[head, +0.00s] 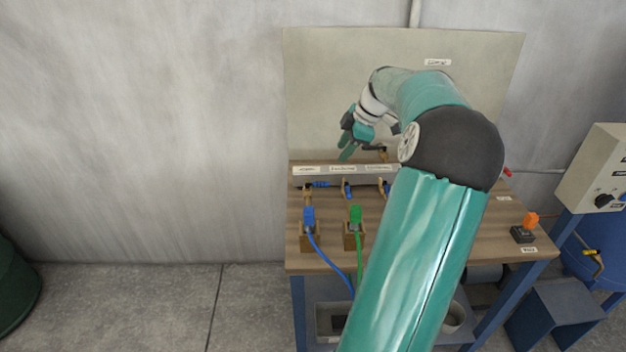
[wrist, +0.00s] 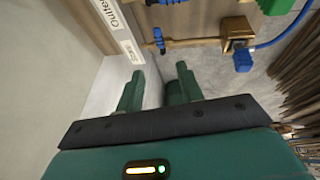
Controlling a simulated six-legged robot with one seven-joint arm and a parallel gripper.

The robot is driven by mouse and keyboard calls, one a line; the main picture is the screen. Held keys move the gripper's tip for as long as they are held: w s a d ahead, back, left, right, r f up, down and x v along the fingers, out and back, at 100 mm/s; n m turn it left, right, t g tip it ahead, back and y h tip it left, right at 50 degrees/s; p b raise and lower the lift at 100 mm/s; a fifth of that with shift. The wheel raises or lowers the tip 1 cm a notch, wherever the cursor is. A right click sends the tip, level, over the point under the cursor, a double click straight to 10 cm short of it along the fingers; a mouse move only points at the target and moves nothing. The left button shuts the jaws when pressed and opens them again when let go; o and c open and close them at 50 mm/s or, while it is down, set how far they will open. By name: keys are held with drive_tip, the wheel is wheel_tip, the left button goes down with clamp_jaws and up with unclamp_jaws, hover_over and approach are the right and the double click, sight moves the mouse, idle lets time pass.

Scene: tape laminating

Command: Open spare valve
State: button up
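Several small valves with blue handles sit along the front of a labelled manifold (head: 345,172). The left handle (head: 320,184) lies crosswise to its pipe. The middle handle (head: 347,189) runs along its pipe. Another handle (head: 386,188) is partly behind my arm. My gripper (head: 348,145) is above and behind the manifold, apart from the handles. In the wrist view my gripper (wrist: 158,84) is open and empty, and the crosswise blue handle (wrist: 158,40) is beyond its fingertips.
A blue connector (head: 308,216) and a green connector (head: 355,214) with hoses stand on the wooden bench (head: 410,215). A beige panel (head: 320,90) rises behind. An orange switch (head: 531,219) sits at right. My arm hides the bench middle.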

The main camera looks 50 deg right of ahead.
sight(323, 183)
drive_tip(key=x, duration=1.4)
clamp_jaws()
